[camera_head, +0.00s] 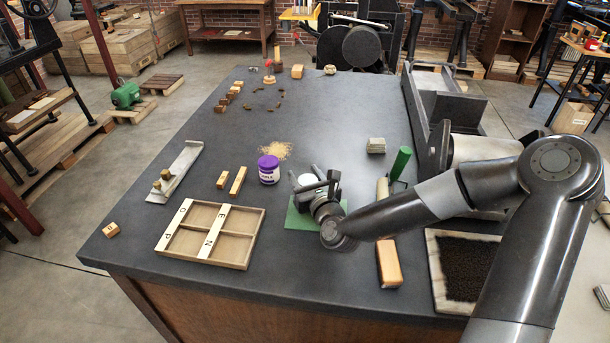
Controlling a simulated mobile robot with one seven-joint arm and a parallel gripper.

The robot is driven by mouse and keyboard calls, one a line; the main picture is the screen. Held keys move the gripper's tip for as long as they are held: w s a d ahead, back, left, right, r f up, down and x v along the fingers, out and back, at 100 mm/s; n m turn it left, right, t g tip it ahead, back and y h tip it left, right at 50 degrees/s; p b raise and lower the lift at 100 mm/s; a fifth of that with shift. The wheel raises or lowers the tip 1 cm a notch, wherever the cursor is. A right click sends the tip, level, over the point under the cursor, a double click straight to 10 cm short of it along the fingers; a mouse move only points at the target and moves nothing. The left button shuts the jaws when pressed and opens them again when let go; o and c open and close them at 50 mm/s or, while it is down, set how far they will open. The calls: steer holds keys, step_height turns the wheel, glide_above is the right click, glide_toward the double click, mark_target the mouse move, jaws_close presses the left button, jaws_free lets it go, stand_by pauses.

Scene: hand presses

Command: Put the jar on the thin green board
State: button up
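A jar with a purple lid and purple label (269,170) stands upright on the dark table, left of my gripper. The thin green board (298,219) lies flat on the table to the jar's lower right. My gripper (313,178) is over the board and hides much of it. A white round thing (307,180) shows between the dark gripper parts. I cannot tell what it is, or whether the fingers touch it. The purple-lidded jar is apart from both the gripper and the board.
A divided wooden tray (255,238) with lettered strips lies left of the board. Two wooden blocks (238,181) and a grey metal tray (176,172) lie farther left. A green-handled roller (400,163), an orange-brown block (388,263) and a dark bristled pad (465,268) are right.

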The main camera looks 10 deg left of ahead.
steer(key=o, duration=0.4)
steer(key=shift+r, duration=0.1)
steer(key=v, duration=0.7)
steer(key=shift+s+d, duration=0.15)
steer(key=shift+s, duration=0.1)
